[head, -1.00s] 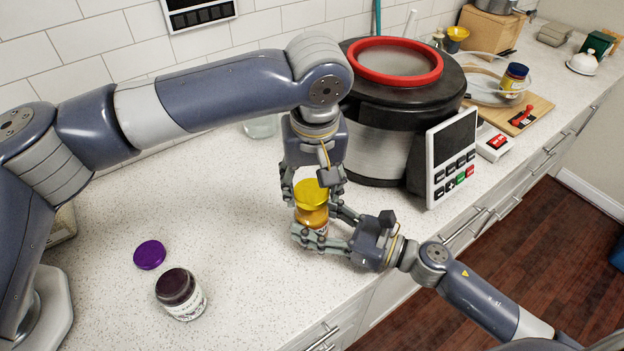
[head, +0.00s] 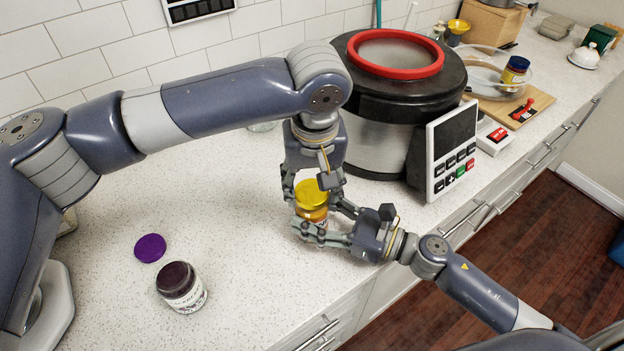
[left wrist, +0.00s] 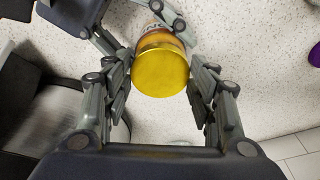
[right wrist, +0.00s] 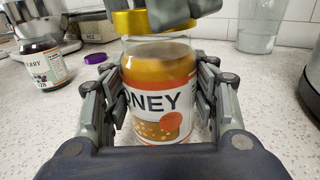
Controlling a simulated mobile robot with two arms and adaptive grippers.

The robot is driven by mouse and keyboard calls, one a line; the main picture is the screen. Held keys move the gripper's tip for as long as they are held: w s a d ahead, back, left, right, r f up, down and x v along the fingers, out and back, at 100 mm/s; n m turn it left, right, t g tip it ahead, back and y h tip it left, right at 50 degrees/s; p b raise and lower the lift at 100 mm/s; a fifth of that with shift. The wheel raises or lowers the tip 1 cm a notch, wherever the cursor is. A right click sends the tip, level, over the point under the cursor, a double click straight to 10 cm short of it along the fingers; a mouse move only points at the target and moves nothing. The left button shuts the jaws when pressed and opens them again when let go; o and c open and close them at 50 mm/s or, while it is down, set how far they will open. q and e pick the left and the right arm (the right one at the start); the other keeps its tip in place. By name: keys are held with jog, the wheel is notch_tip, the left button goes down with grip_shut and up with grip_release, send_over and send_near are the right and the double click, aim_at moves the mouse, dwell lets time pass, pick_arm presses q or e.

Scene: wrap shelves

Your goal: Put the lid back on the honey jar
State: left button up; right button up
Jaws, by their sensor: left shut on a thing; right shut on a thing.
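The honey jar (right wrist: 160,95) stands upright on the counter with my right gripper (right wrist: 155,105) shut around its body. It holds amber honey and has a white and orange label. The gold lid (head: 311,196) is between the fingers of my left gripper (head: 314,190), shut on it from above. In the left wrist view the lid (left wrist: 162,70) covers the jar's mouth. In the right wrist view the lid (right wrist: 150,20) sits at the jar's top, partly hidden by the left fingers. I cannot tell whether it is fully seated.
A dark jam jar (head: 181,288) and a purple lid (head: 150,248) stand apart at the left front. A large cooker (head: 390,110) with a red rim and a control panel (head: 452,150) stand close behind and right of my grippers. The counter's front edge is near my right arm.

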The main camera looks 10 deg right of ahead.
pick_arm(q)
jog(key=shift+f, duration=0.55)
dwell(0.4)
